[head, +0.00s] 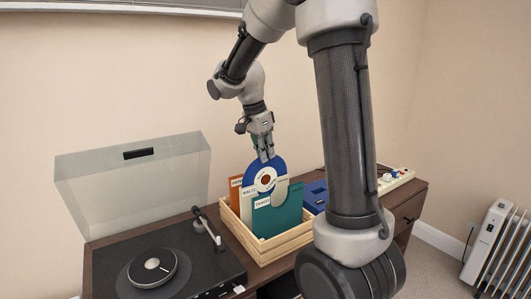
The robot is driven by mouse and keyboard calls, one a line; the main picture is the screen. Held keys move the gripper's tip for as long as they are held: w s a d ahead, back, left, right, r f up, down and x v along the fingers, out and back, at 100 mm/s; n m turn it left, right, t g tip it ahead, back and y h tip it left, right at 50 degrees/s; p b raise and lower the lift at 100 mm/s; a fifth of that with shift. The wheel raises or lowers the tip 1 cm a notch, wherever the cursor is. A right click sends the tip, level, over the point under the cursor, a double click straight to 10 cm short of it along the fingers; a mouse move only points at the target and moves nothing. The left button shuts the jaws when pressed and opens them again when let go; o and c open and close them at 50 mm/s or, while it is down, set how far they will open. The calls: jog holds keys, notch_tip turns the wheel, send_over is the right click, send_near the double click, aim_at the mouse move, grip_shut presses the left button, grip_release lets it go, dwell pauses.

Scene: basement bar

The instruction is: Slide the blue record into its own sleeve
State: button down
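The blue record (277,168) stands upright in the wooden crate (240,232), with a pale label around a brown centre. Its lower part is hidden by a cream sleeve (247,203) that reads WALTZ and a teal sleeve (285,218) that reads TANGO. The record looks partly inside the cream sleeve, but its lower edge is hidden. An orange sleeve (236,190) stands behind at the left. My gripper (266,158) points down at the record's top edge, its fingers close together and seemingly pinching that edge.
A turntable (165,268) with a raised clear lid (135,185) stands left of the crate. A blue object (314,194) and a pale device with knobs (393,179) lie to the right on the cabinet, partly behind my arm. A radiator (497,250) stands at far right.

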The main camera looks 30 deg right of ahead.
aim_at(266, 172)
jog(key=shift+f, duration=0.25)
jog(key=shift+f, duration=0.25)
jog(key=shift+f, duration=0.15)
dwell(0.5)
jog(key=shift+f, duration=0.85)
jog(key=shift+f, duration=0.2)
jog(key=shift+f, duration=0.8)
jog(key=shift+f, duration=0.15)
jog(key=shift+f, duration=0.55)
jog(key=shift+f, duration=0.25)
dwell(0.5)
